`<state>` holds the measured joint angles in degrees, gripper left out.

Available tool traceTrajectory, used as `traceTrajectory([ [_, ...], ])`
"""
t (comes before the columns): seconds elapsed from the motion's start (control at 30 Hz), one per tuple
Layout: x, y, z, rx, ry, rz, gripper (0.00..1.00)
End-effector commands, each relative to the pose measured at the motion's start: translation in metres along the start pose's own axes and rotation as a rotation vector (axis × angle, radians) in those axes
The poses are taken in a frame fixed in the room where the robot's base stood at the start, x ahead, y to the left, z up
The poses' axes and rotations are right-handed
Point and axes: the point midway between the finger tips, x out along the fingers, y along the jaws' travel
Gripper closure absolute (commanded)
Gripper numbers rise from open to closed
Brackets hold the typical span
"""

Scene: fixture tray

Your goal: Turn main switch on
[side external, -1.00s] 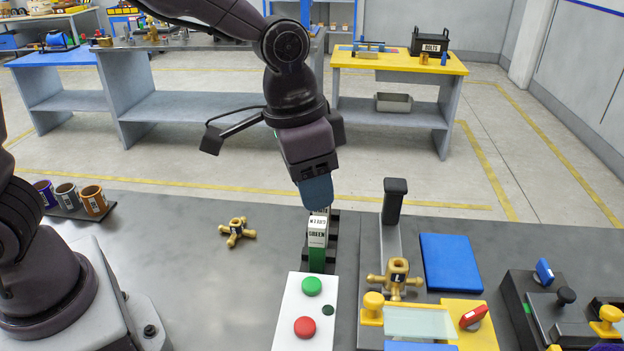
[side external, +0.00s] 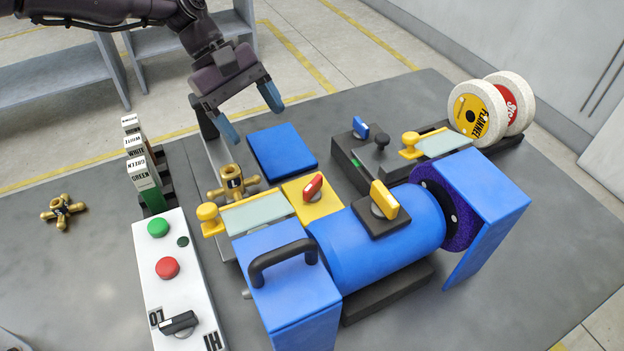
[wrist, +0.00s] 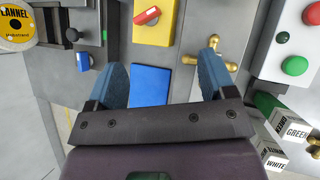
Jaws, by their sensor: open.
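Several rotary switches are in view, and I read no main label on any. A red-handled switch (side external: 313,187) is on a yellow plate; it also shows in the wrist view (wrist: 147,16). A yellow-handled switch (side external: 384,200) is on top of the blue grinder body (side external: 350,258). A blue-handled switch (side external: 361,129) is on a dark box at the back. A black LO/HI knob (side external: 179,322) is on the white panel. My gripper (side external: 250,115) is open and empty above the bench, near the blue pad. In the wrist view its blue fingers (wrist: 148,52) are spread apart.
The blue pad (side external: 282,152) lies below my gripper. A brass valve handle (side external: 232,182), glass shields and a black lift handle (side external: 283,256) stand nearby. Green and white boxes (side external: 143,174) stand left, behind the panel's green button (side external: 158,227) and red button (side external: 167,267). Wheels (side external: 478,112) stand back right.

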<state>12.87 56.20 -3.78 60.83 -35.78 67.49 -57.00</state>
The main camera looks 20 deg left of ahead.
Motion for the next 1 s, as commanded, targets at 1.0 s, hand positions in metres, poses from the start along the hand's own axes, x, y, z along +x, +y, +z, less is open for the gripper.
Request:
traceTrajectory([
  [1.0, 0.14, 0.026, -0.004, -0.311, -0.159, 0.025, 0.23],
])
